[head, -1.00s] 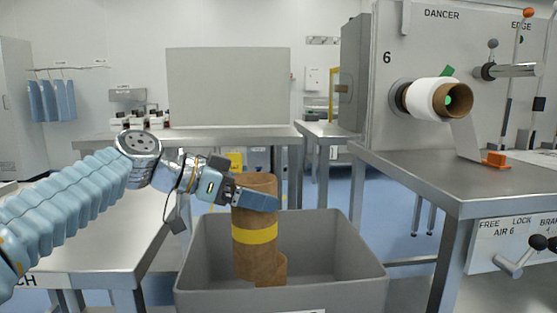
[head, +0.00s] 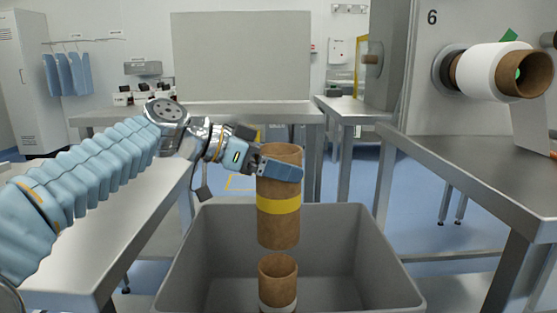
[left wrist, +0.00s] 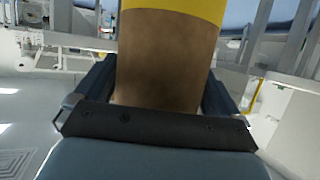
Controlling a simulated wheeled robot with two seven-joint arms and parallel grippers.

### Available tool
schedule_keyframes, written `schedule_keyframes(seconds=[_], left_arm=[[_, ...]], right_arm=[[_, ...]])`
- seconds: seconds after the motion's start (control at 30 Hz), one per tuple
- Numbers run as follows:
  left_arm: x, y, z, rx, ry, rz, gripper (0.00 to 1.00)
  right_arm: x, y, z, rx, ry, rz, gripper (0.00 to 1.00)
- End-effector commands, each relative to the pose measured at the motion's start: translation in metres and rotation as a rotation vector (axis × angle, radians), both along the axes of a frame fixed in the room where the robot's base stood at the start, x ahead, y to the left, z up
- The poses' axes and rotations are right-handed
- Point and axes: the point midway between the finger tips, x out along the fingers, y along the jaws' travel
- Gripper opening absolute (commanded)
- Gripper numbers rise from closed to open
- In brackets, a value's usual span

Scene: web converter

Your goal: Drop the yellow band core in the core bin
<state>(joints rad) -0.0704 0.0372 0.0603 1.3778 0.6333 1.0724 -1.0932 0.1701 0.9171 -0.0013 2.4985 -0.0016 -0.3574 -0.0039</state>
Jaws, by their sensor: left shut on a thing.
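The yellow band core (head: 278,226) is a brown cardboard tube with a yellow band around its middle. My left gripper (head: 281,171) is shut on its upper part and holds it upright. The core hangs over the grey core bin (head: 215,245), its lower end apparently around or below the far rim's height in the picture. In the left wrist view the core (left wrist: 165,60) stands between the two fingers, its band at the top edge. Another brown core (head: 277,275) with a pale band stands inside the bin below it. My right gripper is not in view.
A steel table (head: 470,180) with a machine panel and a white roll on a core (head: 497,72) is at the right. Another steel table (head: 140,230) lies under my left arm. A bench with a grey board (head: 240,60) stands behind.

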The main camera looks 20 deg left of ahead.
Motion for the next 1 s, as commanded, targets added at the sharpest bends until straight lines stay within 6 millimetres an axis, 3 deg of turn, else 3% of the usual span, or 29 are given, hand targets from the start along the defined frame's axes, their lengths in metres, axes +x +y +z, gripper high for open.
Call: schedule_keyframes(seconds=[0.33,0.7,0.73,1.0], left_arm=[[0.0,0.001,-0.046,-0.001,0.0,0.001,0.42],[0.0,0.0,-0.052,-0.001,-0.001,0.001,0.42],[0.0,0.0,-0.051,-0.001,-0.001,0.001,1.0],[-0.001,0.003,-0.051,0.0,0.0,0.001,1.0]], right_arm=[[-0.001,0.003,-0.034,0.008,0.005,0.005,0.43],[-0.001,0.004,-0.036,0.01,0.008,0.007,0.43],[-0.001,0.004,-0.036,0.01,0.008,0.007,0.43],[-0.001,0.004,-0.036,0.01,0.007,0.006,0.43]])
